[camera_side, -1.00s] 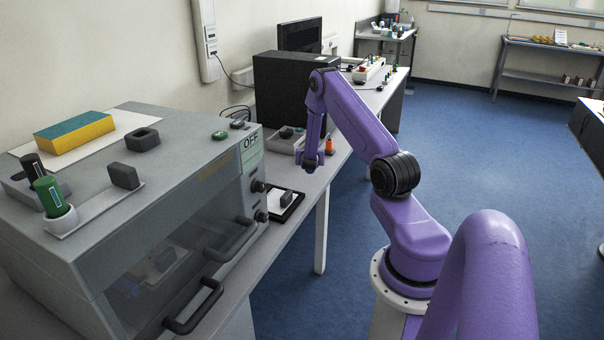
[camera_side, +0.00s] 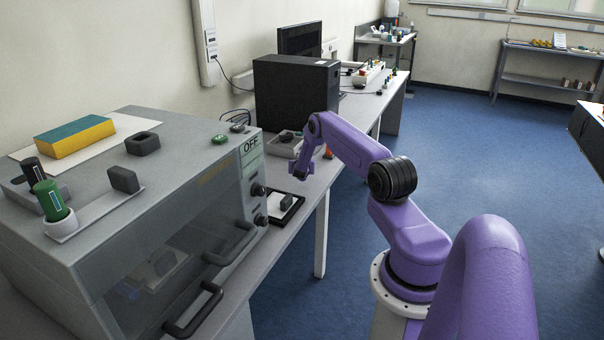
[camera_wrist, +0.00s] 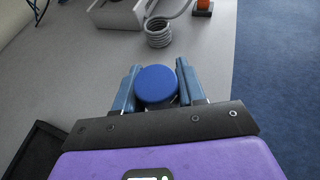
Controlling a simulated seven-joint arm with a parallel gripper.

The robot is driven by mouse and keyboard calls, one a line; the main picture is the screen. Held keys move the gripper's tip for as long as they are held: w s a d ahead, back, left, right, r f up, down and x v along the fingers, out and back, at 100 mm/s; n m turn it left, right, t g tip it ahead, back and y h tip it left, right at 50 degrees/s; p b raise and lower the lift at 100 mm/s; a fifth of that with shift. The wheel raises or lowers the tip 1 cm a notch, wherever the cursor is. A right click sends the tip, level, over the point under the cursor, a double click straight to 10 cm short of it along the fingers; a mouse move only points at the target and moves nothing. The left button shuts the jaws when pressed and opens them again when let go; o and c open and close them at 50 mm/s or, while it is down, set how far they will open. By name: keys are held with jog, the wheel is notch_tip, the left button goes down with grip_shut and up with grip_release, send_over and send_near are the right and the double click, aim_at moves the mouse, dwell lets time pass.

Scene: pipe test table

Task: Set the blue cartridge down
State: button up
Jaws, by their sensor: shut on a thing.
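The blue cartridge (camera_wrist: 156,84) is between the two fingers of my gripper (camera_wrist: 157,88) in the wrist view, its round blue top facing the camera. The fingers are shut on its sides. In the side view my gripper (camera_side: 299,173) is over the grey bench, just behind the black tray. I cannot make out the cartridge there. The cartridge's lower end is hidden, so I cannot tell whether it touches the bench.
A black-rimmed tray (camera_side: 278,221) lies on the bench beside the glass-fronted cabinet (camera_side: 160,190); its edge shows at lower left in the wrist view (camera_wrist: 37,148). A grey coil (camera_wrist: 158,35) and an orange-topped piece (camera_wrist: 204,5) lie ahead. Bench between is clear.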

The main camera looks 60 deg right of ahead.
jog(key=shift+w+d+f, duration=0.15)
jog(key=shift+f, duration=0.1)
jog(key=shift+w+d+f, duration=0.15)
jog(key=shift+f, duration=1.55)
jog(key=shift+f, duration=0.15)
jog(key=o, duration=1.1)
jog(key=shift+c, duration=0.2)
jog(key=shift+r, duration=0.2)
jog(key=shift+v, duration=6)
